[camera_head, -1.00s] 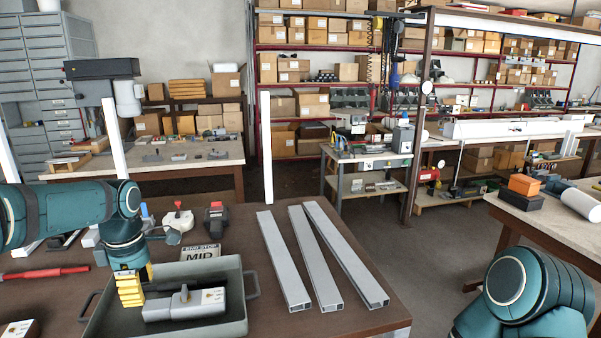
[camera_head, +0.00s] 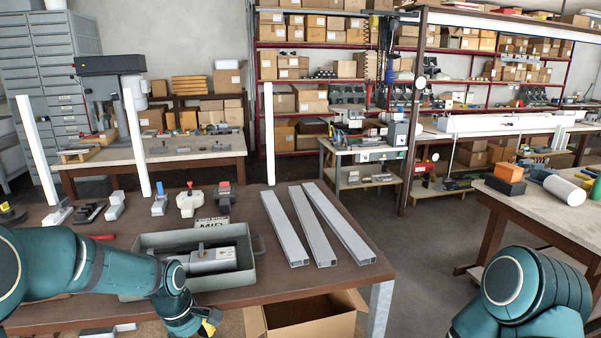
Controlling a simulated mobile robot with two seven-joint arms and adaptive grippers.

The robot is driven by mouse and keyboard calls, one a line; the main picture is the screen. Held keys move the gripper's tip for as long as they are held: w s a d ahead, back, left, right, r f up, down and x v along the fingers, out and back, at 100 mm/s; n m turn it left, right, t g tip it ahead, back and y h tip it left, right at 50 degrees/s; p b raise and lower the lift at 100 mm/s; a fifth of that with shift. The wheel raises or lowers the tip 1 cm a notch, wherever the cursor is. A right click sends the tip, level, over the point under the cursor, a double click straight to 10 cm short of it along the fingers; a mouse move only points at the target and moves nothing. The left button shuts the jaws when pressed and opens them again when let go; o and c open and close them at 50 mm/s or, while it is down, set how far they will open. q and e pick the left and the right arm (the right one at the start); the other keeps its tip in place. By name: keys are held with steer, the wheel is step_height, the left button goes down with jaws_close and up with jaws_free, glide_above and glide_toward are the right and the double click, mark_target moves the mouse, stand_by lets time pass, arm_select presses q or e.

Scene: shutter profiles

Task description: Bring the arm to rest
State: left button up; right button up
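My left arm reaches in from the left across the front of the workbench. Its gripper (camera_head: 208,324) has yellow fingers and hangs low at the bottom edge, in front of the bench edge and left of an open cardboard box. Its fingertips are partly cut off, so I cannot tell whether it is open or shut. My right arm shows only as teal links at the bottom right; its gripper is out of view. A grey tray (camera_head: 262,268) on the bench holds grey metal parts (camera_head: 212,260). My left arm hides the tray's front left part.
Three shutter profiles (camera_head: 318,232) lie on the bench right of the tray. An open cardboard box (camera_head: 310,316) stands below the bench's front edge. Several clamps and tools line the back of the bench (camera_head: 270,283). Another table (camera_head: 500,205) is at the right; open floor lies between.

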arm_select(q)
steer(key=s+d+f+m+h+b, duration=0.1)
steer(key=s+d+f+m, duration=0.4)
steer(key=s+f, duration=0.4)
steer(key=s+d+f+m+t+h+b, duration=0.1)
steer(key=s+d+f+m, duration=0.5)
steer(key=f, duration=0.6)
steer(key=s+d, duration=0.1)
steer(key=s, duration=0.1)
steer(key=shift+s+d+f+m, duration=0.15)
steer(key=shift+s+d+m, duration=0.15)
steer(key=shift+s, duration=0.05)
arm_select(e)
steer(key=f, duration=0.1)
steer(key=s+f, duration=0.1)
steer(key=shift+s+a+f, duration=0.1)
steer(key=shift+f, duration=0.3)
